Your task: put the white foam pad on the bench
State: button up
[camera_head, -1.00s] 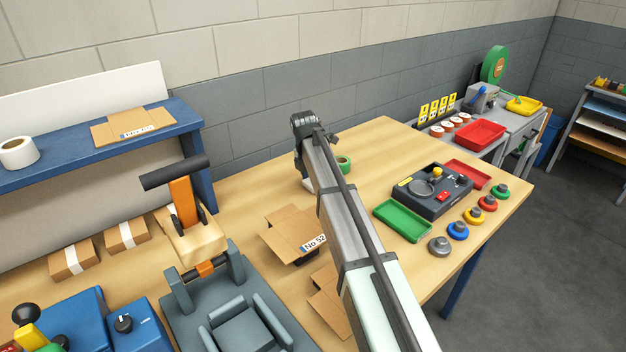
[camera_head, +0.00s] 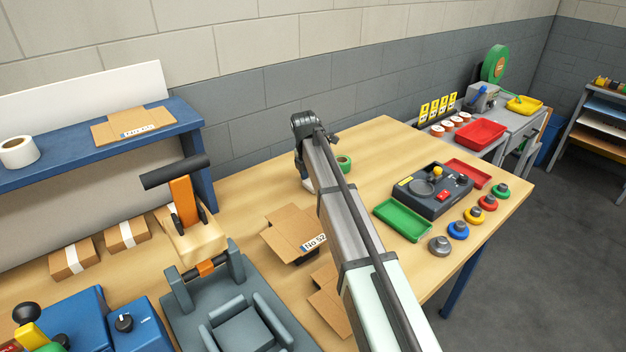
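The wooden bench (camera_head: 372,160) runs across the middle of the view. My arm reaches over it from the lower right and bends down at its far end. My gripper (camera_head: 307,183) is low over the bench near the back edge, small and mostly hidden behind my own arm. A small pale patch shows at its tip. I cannot tell whether this is the white foam pad or part of the gripper. No other white foam pad can be made out. Whether the fingers are open or shut does not show.
A green tape roll (camera_head: 343,163) lies just right of the gripper. A grey-blue press fixture (camera_head: 232,310) stands at the front left. A green tray (camera_head: 402,220) and a dark scale (camera_head: 434,190) are to the right.

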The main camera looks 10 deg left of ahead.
aim_at(309, 184)
notch_tip(309, 184, up, 12)
jog(key=s+a, duration=0.1)
jog(key=shift+s+a, duration=0.15)
dwell(0.3)
